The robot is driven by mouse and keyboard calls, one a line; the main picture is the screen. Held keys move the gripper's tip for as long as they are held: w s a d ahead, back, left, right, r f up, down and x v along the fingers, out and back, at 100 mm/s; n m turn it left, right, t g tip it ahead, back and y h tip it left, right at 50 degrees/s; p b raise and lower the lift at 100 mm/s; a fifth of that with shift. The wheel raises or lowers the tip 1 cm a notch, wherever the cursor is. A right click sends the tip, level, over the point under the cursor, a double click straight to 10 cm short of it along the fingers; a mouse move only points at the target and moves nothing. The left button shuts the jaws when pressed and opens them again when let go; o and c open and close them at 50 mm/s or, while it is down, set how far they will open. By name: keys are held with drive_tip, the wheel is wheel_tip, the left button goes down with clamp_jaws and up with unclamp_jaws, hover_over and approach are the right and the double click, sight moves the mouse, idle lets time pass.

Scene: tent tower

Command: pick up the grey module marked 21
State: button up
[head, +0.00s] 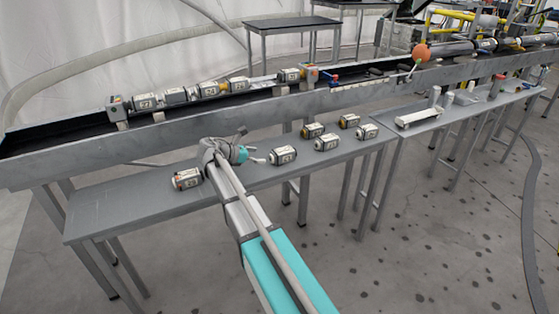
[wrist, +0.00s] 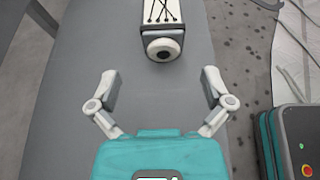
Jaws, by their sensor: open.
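My gripper (head: 252,146) is open and empty low over the grey table (head: 125,203); its two fingers also show in the wrist view (wrist: 159,88). A white and grey module (head: 282,155) lies on the table just ahead of the fingers. In the wrist view the module (wrist: 161,28) shows its round end with a dark centre, beyond the fingertips and roughly centred between them. It is apart from both fingers, and its far part is cut off by the frame. Its label is too small in the head view to read as 21 for certain.
Another module (head: 187,178) lies left of my gripper. More modules lie to the right, including this one (head: 326,143). A raised trough (head: 215,117) with a row of modules runs behind. A second table (head: 420,118) with parts stands at the right.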

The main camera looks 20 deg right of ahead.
sight(270, 158)
drive_tip(key=shift+b+x, duration=0.45)
drive_tip(key=shift+x, duration=1.4)
drive_tip(key=shift+f, duration=0.1)
drive_tip(key=shift+b+x, duration=0.9)
drive_tip(key=shift+x, duration=1.1)
drive_tip(key=shift+s+d+f, duration=0.1)
drive_tip(key=shift+d+f, duration=0.05)
drive_tip(key=shift+d, duration=0.4)
drive_tip(key=c, duration=1.3)
